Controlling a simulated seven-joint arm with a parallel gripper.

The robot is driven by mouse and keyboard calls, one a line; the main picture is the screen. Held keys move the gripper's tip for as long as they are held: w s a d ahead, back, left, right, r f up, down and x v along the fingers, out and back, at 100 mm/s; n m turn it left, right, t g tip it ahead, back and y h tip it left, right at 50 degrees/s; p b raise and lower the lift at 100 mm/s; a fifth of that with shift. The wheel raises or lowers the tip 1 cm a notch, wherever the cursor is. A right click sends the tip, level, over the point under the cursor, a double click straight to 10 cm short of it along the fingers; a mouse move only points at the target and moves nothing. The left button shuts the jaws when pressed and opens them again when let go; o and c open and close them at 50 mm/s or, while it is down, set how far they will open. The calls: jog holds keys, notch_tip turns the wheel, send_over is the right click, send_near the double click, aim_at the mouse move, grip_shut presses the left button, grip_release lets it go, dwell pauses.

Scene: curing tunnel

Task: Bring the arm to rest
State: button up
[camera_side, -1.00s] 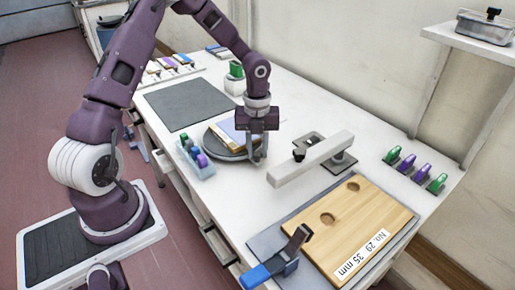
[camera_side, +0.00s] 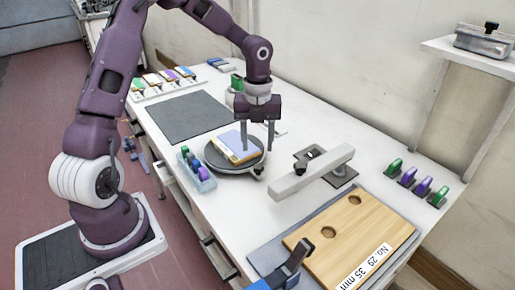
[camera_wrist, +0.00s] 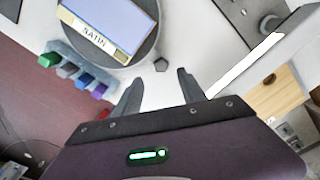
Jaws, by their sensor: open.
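My gripper (camera_side: 258,146) is open and empty. In the side view its fingers point down above the bench, by the right edge of the dark round turntable (camera_side: 222,167). A block with a lilac top and a yellowish side (camera_side: 236,143) lies on the turntable, left of my fingers. In the wrist view my gripper (camera_wrist: 157,88) shows both fingers apart with nothing between them. The block there carries a label reading SATIN (camera_wrist: 92,34). I cannot tell the exact height of my fingertips above the bench.
A rack of coloured pieces (camera_side: 196,170) stands left of the turntable. A white bar fixture (camera_side: 312,174) stands to its right. A wooden board marked No. 29 35 mm (camera_side: 370,232) lies in front. A dark mat (camera_side: 186,117) lies clear behind. Several clips (camera_side: 408,177) line the right edge.

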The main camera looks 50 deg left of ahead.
jog(key=s+d+r+n+t+y, duration=0.1)
jog(key=s+d+r+n, duration=0.2)
jog(key=s+r+n, duration=0.35)
jog(key=s+d+r+n+t+y, duration=0.1)
jog(key=s+d+r+n, duration=0.2)
jog(key=s+r+n, duration=0.3)
jog(key=s+d+r+n+t+h, duration=0.1)
jog(key=s+d+r+n, duration=0.1)
jog(key=s+n, duration=0.3)
jog(key=s+d+r+n+t+h, duration=0.1)
jog(key=s+d+r+n+t, duration=0.1)
jog(key=s+n, duration=0.3)
jog(key=n, duration=0.3)
jog(key=shift+s+d+t, duration=0.3)
jog(key=shift+s+d, duration=0.05)
jog(key=shift+d, duration=0.05)
